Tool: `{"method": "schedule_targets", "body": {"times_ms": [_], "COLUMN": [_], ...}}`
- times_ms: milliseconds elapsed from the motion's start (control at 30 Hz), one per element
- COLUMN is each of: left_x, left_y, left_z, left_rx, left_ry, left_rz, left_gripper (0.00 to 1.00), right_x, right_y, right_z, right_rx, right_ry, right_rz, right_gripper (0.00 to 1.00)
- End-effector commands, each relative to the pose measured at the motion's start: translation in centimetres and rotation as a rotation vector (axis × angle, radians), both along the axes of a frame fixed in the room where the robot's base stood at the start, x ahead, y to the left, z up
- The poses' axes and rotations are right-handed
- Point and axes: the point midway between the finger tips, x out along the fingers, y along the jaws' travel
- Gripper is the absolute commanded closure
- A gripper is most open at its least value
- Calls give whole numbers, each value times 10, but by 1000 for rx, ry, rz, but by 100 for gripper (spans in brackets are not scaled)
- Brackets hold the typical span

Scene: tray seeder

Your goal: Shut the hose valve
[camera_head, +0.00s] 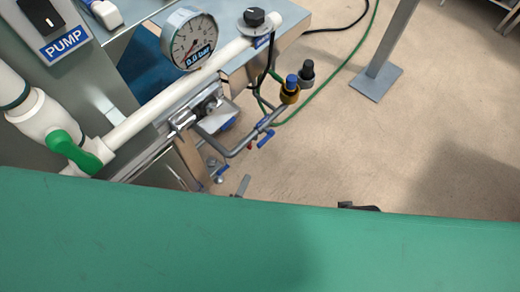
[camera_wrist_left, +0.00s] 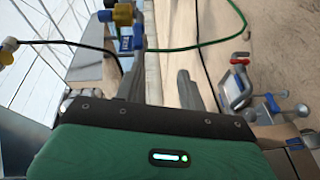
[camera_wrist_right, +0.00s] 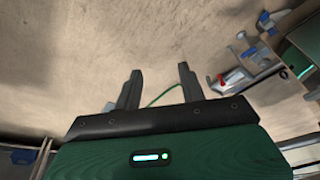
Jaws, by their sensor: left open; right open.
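A white pipe (camera_head: 165,108) in the head view carries a ball valve with a green lever (camera_head: 75,152). A grey bent tube (camera_head: 235,150) beside it has a small blue lever (camera_head: 266,139); the frames do not settle which is the hose valve. The lever of the green one lies slanted, not clearly along or across the pipe. My right gripper (camera_wrist_right: 159,70) is open and empty over the floor.
A pressure gauge (camera_head: 189,40), a black knob (camera_head: 254,17) and a PUMP switch (camera_head: 50,20) sit near the pipe. A metal post (camera_head: 385,50) stands right; floor there is clear.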

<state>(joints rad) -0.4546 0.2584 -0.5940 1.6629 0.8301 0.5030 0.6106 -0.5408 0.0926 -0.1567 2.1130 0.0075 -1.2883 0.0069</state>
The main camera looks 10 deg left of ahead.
Motion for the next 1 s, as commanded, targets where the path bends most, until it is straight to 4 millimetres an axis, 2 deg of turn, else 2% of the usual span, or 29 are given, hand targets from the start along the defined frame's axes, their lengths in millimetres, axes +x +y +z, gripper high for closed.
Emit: {"method": "schedule_targets", "body": {"times_ms": [100, 200, 367, 800, 1000], "left_x": [0, 0, 11, 98, 124], "left_y": [-4, -5, -7, -28, -35], "left_z": [18, 28, 33, 32, 32], "left_rx": [-119, -170, -190, -186, -185], "left_ry": [-27, -35, -40, -40, -39], "left_rz": [31, 46, 53, 52, 50], "left_gripper": [59, 59, 59, 59, 59], "right_x": [-2, -4, -5, -4, -4], "right_y": [0, -1, -1, -1, -1], "right_z": [19, 30, 35, 31, 31], "right_rx": [4, 5, 5, 4, 4], "right_ry": [-14, -16, -16, -12, -12], "right_rz": [-2, -3, -3, -3, -3], "right_gripper": [59, 59, 59, 59, 59]}}
